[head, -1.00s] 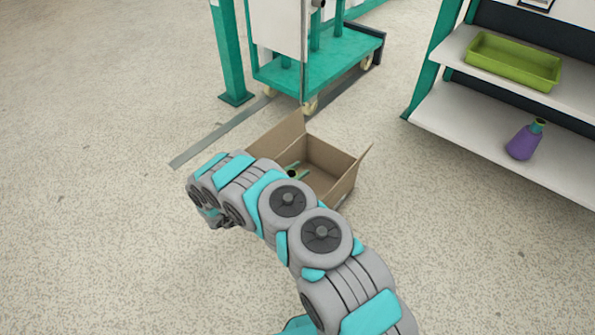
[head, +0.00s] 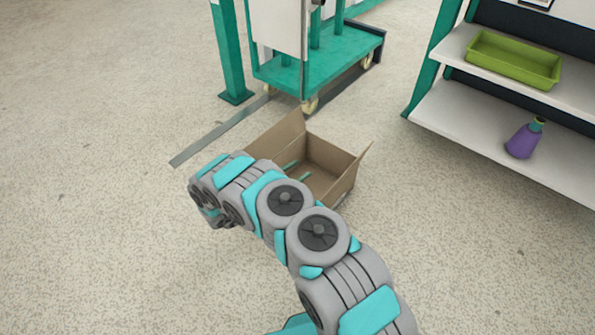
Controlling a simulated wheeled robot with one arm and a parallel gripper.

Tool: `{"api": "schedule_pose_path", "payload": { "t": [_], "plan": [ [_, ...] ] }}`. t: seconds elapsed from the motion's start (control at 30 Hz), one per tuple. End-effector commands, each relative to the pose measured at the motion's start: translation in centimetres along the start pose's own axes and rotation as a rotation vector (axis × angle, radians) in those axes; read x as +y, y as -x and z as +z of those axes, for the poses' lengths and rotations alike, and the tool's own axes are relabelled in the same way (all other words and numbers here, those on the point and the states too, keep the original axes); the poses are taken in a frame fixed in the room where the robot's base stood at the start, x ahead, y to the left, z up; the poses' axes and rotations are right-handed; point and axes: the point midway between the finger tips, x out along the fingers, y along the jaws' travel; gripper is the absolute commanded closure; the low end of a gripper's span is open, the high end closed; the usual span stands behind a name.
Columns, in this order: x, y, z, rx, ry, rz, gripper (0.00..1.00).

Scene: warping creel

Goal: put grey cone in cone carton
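The cone carton (head: 345,186) is an open brown cardboard box on the floor, with its flaps folded out. Thin teal-green strips (head: 306,177) show inside it; I cannot tell what they are. My arm covers the carton's near left part. My gripper is not visible; my own arm links hide it. No grey cone can be made out.
A teal trolley (head: 335,62) on castors stands behind the carton, near a teal post (head: 229,50). The floor at the left is clear.

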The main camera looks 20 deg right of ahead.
Motion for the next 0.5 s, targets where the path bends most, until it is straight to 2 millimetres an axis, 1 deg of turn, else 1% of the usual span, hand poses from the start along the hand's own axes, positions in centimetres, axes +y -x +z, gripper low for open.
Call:
{"api": "schedule_pose_path", "payload": {
  "t": [0.33,0.5],
  "plan": [
    [0.0,0.0,-0.1,0.000,0.000,0.000,0.21],
    [0.0,-0.1,-1.1,-0.001,-0.001,0.001,0.21]
  ]
}}
